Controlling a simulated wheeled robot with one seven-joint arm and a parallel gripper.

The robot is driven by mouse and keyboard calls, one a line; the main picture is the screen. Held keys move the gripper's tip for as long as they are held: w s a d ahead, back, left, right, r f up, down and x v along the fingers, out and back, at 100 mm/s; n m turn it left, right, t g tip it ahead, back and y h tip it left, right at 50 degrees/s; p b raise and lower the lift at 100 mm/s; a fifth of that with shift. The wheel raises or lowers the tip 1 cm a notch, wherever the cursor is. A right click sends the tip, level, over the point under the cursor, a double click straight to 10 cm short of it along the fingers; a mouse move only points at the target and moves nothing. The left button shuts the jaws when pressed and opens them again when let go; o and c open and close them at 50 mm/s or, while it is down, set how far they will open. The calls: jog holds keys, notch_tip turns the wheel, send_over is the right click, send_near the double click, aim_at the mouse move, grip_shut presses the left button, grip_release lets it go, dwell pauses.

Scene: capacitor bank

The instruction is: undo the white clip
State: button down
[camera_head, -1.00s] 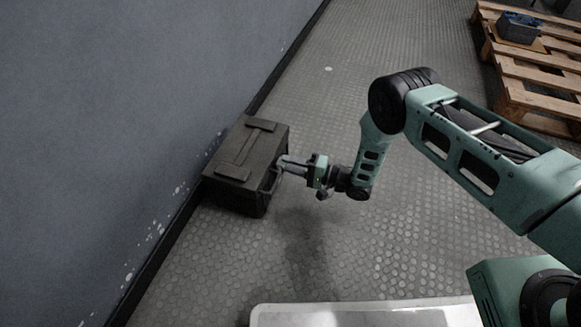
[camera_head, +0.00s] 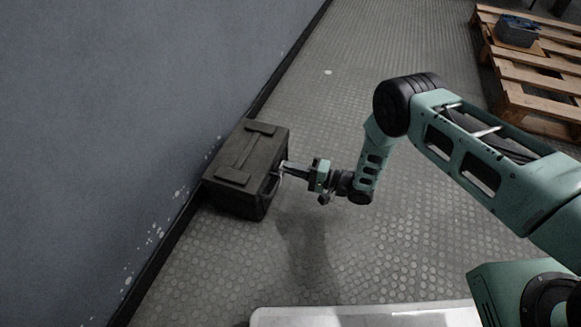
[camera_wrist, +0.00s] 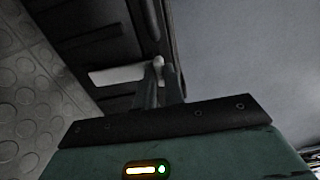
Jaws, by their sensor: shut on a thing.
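The white clip (camera_wrist: 116,74) is a short pale bar on the side of a dark case. It shows in the wrist view, and its right end lies between my fingertips. My gripper (camera_wrist: 160,78) is shut on that end of the clip. In the head view my gripper (camera_head: 284,168) reaches from the right to the case's right side. There the clip is mostly hidden and too small to make out clearly. The dark case (camera_head: 233,186) stands on the floor with its lid down.
The grey wall (camera_head: 110,120) runs along the case's left side. A wooden pallet (camera_head: 535,98) with a blue-grey bin (camera_head: 516,32) lies at the upper right. The textured floor (camera_head: 330,250) is clear around the case's front and right.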

jog(key=d+f+b, duration=0.1)
jog(key=f, duration=0.1)
jog(key=s+d+f, duration=0.1)
jog(key=d+f, duration=0.1)
jog(key=s+d+f+b, duration=0.1)
jog(key=d+f, duration=0.1)
jog(key=shift+d+f+b, duration=0.15)
jog(key=shift+b, duration=0.15)
jog(key=shift+d+f+b, duration=0.1)
jog(key=shift+f+b, duration=0.35)
jog(key=shift+f, duration=0.15)
jog(key=c, duration=1.5)
grip_release()
jog(key=shift+r, duration=0.3)
jog(key=shift+r+p, duration=0.1)
jog(key=shift+p, duration=0.2)
jog(key=shift+d+r, duration=0.1)
jog(key=shift+d, duration=0.05)
jog(key=p+v, duration=0.6)
jog(key=v, duration=1.1)
